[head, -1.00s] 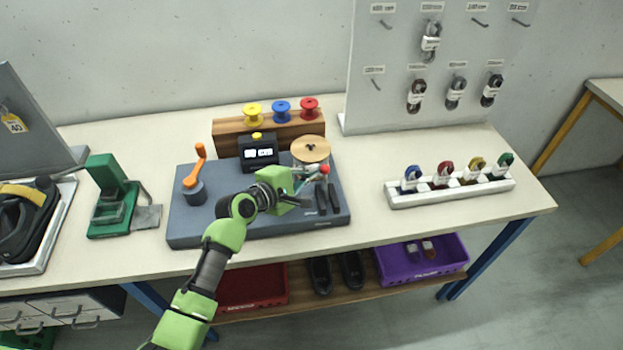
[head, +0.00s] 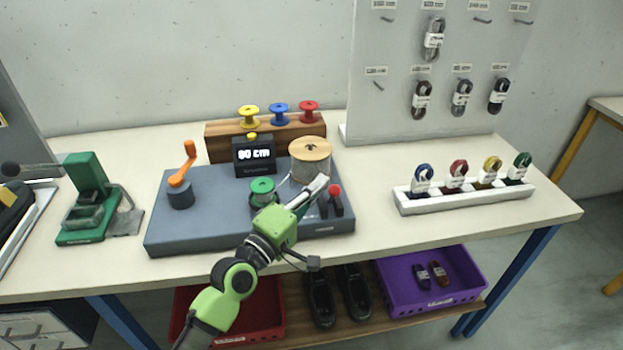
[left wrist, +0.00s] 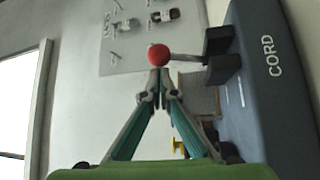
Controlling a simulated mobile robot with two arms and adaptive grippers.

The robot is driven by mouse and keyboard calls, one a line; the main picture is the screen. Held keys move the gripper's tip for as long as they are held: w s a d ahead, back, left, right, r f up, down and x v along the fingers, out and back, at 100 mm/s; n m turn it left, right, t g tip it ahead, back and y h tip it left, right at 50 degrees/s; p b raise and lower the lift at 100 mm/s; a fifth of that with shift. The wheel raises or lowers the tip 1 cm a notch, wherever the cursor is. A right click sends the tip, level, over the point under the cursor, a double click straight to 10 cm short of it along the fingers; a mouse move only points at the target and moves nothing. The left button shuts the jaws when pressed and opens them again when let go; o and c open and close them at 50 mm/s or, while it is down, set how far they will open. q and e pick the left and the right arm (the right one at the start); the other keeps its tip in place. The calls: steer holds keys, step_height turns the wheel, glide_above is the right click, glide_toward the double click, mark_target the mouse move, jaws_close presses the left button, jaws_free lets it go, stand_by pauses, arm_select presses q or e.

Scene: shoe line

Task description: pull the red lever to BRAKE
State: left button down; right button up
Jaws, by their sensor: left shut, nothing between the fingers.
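The red-knobbed lever (head: 336,193) stands at the right end of the grey-blue winding machine (head: 230,222). Its red ball knob also shows in the left wrist view (left wrist: 158,54), on a grey rod that runs to dark brackets. My left gripper (head: 322,184) is shut and empty, just left of the knob in the head view. In the left wrist view the closed fingertips (left wrist: 158,76) lie just below the knob in the picture; I cannot tell whether they touch it. No BRAKE lettering is readable. My right gripper is not in view.
The machine carries an orange crank (head: 182,172), a display reading 80 cm (head: 254,155), a green spool (head: 262,191) and a wood-topped spool (head: 310,150). A white rack of coiled laces (head: 464,197) stands to the right, with clear tabletop between.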

arm_select(q)
steer(key=shift+s+d+f, duration=0.15)
steer(key=shift+s, duration=0.35)
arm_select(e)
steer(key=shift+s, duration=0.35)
arm_select(q)
steer(key=shift+f, duration=0.1)
steer(key=shift+s, duration=0.1)
